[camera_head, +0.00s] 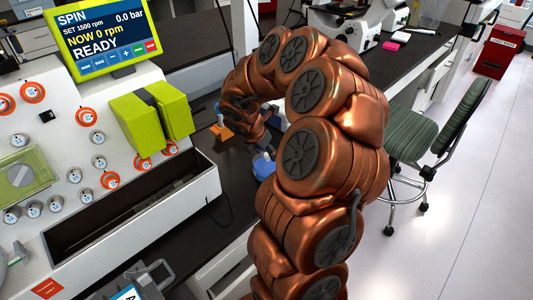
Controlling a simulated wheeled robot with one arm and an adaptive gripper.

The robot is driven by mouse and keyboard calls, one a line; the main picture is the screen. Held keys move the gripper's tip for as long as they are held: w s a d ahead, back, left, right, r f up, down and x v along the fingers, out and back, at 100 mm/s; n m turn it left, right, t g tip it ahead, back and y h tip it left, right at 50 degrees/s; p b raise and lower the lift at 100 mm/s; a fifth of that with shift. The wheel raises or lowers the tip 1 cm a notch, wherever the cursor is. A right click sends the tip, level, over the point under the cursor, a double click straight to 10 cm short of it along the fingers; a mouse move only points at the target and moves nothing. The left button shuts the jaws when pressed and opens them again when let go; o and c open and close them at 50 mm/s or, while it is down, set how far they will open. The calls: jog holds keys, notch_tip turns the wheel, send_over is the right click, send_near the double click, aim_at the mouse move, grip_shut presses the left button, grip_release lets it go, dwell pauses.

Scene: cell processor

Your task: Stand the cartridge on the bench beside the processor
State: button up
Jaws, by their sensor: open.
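The processor (125,195) is the large white machine at the left, with a screen, round knobs and an open trough in front. A round blue part with a whitish top (263,166), which looks like the cartridge, is on the dark bench (205,237) to the right of the processor. My arm hides its right side. My gripper (262,150) points down just above it and is open. The fingertips are small and mostly hidden, so I cannot tell whether they touch the blue part.
An orange item (221,131) stands on the bench behind my gripper. A yellow-green block (152,118) sticks out from the processor. A green chair (440,125) stands at the right. The bench in front of the trough is mostly bare.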

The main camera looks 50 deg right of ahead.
jog(key=v, duration=1)
jog(key=shift+r+b, duration=0.3)
jog(key=shift+b, duration=0.15)
